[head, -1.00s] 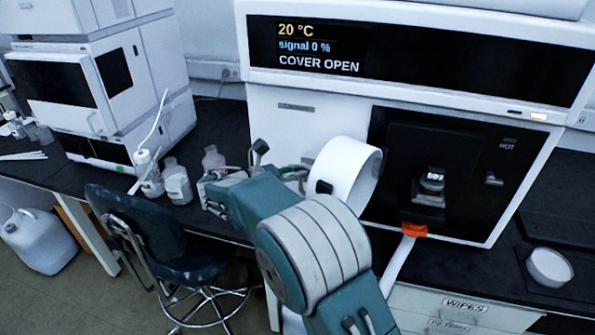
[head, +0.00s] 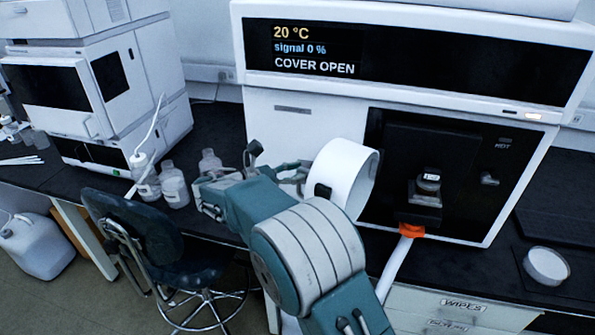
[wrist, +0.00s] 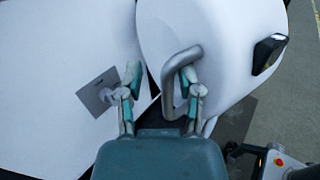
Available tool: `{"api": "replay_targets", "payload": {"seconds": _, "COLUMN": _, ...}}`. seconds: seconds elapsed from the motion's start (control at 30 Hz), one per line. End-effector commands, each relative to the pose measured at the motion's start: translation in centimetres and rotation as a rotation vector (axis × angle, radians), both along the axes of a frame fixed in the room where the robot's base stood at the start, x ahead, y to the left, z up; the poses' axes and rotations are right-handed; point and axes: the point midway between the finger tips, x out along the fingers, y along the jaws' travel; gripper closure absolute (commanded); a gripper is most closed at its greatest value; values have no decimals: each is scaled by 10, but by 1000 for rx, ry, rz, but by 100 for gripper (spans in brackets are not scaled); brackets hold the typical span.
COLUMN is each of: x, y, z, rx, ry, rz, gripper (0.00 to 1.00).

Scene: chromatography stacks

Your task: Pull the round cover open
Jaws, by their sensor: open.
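The round cover (head: 338,172) is a white, drum-like piece. It stands swung out to the left of the instrument's dark front recess (head: 395,150), and the display reads COVER OPEN. In the wrist view the cover (wrist: 225,25) shows a grey bent handle (wrist: 168,85) and a black knob at right. My gripper (wrist: 160,75) is open, one finger on each side of the handle's bar; the bar is nearer the right finger. I cannot tell whether that finger touches it.
A small dark holder (head: 427,190) stands in the recess above an orange piece (head: 412,230). Bottles (head: 173,187) stand on the black bench at left. A blue chair (head: 150,240) is in front. A white round dish (head: 546,266) lies at right.

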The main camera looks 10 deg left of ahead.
Motion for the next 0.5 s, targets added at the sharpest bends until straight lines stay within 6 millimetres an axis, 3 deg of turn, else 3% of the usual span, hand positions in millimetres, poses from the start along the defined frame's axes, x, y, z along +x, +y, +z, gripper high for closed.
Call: {"api": "replay_targets", "payload": {"seconds": 0.5, "x": -54, "y": 81, "z": -1, "rx": 1, "ry": 1, "rz": 4, "gripper": 49}}
